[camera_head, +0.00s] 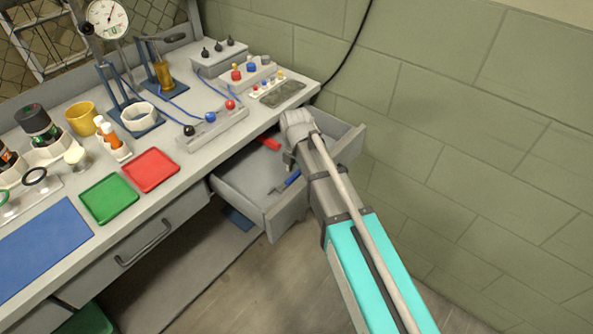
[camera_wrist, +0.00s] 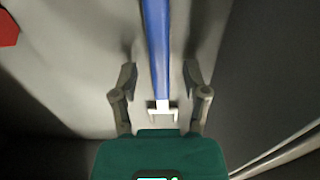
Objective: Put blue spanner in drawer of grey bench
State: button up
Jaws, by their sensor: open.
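The blue spanner (camera_head: 290,182) is inside the open drawer (camera_head: 240,187) of the grey bench (camera_head: 180,215), towards the drawer's front. In the wrist view, the spanner's blue handle (camera_wrist: 157,45) runs up the middle, with its pale metal jaw end (camera_wrist: 162,110) nearest my gripper's body. My gripper (camera_wrist: 159,74) is open, with one finger on each side of the spanner and a visible gap on both sides. In the head view my arm hides most of the gripper and part of the drawer.
A red object (camera_head: 269,143) lies farther back in the same drawer and shows in the wrist view's corner (camera_wrist: 8,30). The benchtop holds a green tray (camera_head: 110,199), a red tray (camera_head: 150,170) and several fittings. A block wall (camera_head: 450,130) stands to the right.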

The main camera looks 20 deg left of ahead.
aim_at(296, 173)
notch_tip(296, 173, up, 12)
jog(key=p, duration=1.1)
jog(key=shift+f, duration=0.1)
dwell(0.8)
jog(key=d+m, duration=0.2)
jog(key=d, duration=0.1)
jog(key=d+m, duration=0.3)
jog(key=d, duration=0.1)
jog(key=d+m, duration=0.2)
jog(key=d, duration=0.1)
jog(key=shift+w+d+m, duration=0.35)
jog(key=shift+m, duration=0.05)
jog(key=s+d+m, duration=0.3)
jog(key=d+m, duration=0.8)
jog(key=d, duration=0.2)
jog(key=s+d+m, duration=0.3)
jog(key=d+m, duration=0.9)
jog(key=d, duration=0.1)
jog(key=shift+s+m, duration=0.2)
jog(key=shift+m, duration=0.1)
